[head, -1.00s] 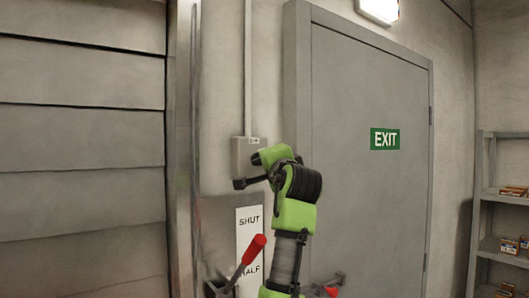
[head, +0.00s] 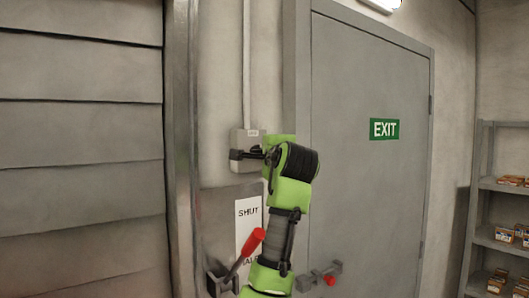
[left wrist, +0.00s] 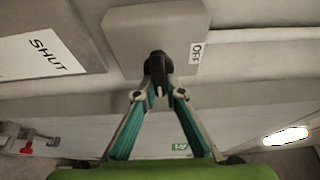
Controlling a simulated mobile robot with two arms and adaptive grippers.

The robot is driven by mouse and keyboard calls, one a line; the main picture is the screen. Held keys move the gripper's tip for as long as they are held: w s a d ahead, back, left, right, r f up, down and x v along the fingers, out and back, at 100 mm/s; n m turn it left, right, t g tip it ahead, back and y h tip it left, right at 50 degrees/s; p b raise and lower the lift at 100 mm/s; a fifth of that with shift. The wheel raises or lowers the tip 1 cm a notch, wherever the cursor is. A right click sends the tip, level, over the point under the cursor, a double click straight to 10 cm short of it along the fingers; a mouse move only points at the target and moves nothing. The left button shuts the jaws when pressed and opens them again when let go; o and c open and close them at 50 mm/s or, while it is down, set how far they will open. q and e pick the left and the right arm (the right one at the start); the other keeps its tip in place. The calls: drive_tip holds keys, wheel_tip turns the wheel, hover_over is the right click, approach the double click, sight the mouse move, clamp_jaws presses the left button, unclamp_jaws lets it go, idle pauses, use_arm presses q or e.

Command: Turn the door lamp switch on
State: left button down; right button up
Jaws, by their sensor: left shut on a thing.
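The lamp switch is a grey box (head: 238,137) on the wall left of the door, at the foot of a vertical conduit. In the left wrist view the box (left wrist: 125,35) fills the top middle, with a black knob (left wrist: 158,66) on its face. A small white label (left wrist: 196,54) beside the knob appears to read OFF. My left gripper (head: 256,153) is at the front of the box. In the left wrist view its fingertips (left wrist: 159,95) are shut on the knob. My right gripper is out of view.
The grey door (head: 365,180) with an EXIT sign (head: 384,129) is to the right. A lever with a red grip (head: 252,242) is below the box, by a panel marked SHUT. A lit lamp (head: 384,4) is above the door. Shelves (head: 486,190) stand far right.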

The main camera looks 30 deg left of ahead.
use_arm(q)
drive_tip(key=c, duration=2.2)
unclamp_jaws()
drive_tip(key=shift+o, duration=0.5)
drive_tip(key=v, duration=1.2)
